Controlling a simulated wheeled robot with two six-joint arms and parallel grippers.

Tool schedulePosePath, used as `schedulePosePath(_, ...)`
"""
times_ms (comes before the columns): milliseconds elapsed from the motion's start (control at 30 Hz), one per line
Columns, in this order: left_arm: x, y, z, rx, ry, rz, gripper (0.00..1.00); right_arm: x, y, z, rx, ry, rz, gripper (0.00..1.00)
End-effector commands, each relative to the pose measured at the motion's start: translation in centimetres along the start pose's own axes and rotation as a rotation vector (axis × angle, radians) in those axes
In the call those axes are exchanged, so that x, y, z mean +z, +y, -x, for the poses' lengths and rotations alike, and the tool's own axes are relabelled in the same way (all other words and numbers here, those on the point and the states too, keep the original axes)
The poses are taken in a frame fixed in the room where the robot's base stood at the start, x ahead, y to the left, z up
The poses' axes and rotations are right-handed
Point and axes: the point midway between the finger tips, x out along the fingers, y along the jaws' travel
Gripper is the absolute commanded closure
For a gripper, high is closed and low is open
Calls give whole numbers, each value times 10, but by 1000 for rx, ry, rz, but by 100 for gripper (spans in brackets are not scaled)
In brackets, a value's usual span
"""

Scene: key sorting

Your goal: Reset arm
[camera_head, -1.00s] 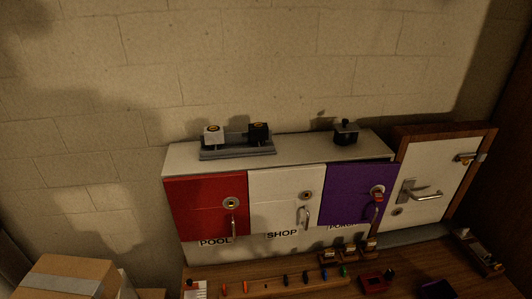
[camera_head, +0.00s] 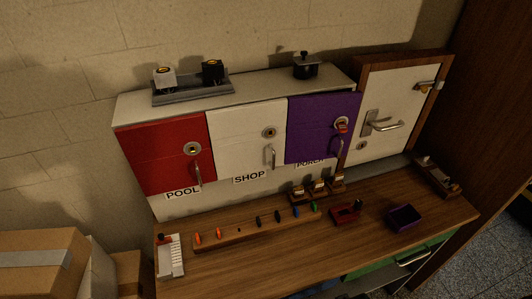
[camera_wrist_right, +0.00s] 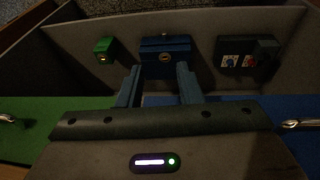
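Neither of my grippers shows in the head view. In the right wrist view my right gripper (camera_wrist_right: 159,72) has its two fingers apart with a gap between them. A blue block with a round keyhole-like fitting (camera_wrist_right: 165,58) lies beyond the fingertips. I see nothing clearly held between the fingers. My left gripper is out of view.
The wooden desk (camera_head: 300,255) carries a key rack (camera_head: 240,234), a purple tray (camera_head: 404,217) and a red block (camera_head: 345,214). Behind stand red (camera_head: 165,160), white (camera_head: 240,155) and purple (camera_head: 315,125) cabinet doors. A green block (camera_wrist_right: 104,48) shows in the right wrist view.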

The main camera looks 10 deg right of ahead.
Motion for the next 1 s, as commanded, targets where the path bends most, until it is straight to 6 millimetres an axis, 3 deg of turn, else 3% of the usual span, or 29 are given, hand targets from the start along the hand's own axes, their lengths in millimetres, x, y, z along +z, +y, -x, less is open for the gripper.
schedulePosePath(33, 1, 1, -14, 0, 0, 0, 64, 16, -2, -40, -1, -19, -3, 68)
schedulePosePath(200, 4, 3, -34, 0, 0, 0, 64, 68, -5, -138, -3, -51, -10, 68)
schedulePosePath(400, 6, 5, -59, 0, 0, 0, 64, 148, -11, -232, -6, -91, -18, 68)
schedulePosePath(500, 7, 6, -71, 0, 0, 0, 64, 192, -16, -269, -8, -110, -22, 68)
schedulePosePath(600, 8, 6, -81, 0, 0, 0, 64, 233, -19, -295, -10, -127, -25, 68)
schedulePosePath(733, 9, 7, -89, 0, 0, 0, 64, 273, -23, -314, -12, -141, -28, 68)
schedulePosePath(833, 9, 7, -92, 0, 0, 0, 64, 291, -25, -320, -13, -147, -29, 68)
schedulePosePath(1000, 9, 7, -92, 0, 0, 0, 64, 300, -26, -321, -14, -149, -30, 68)
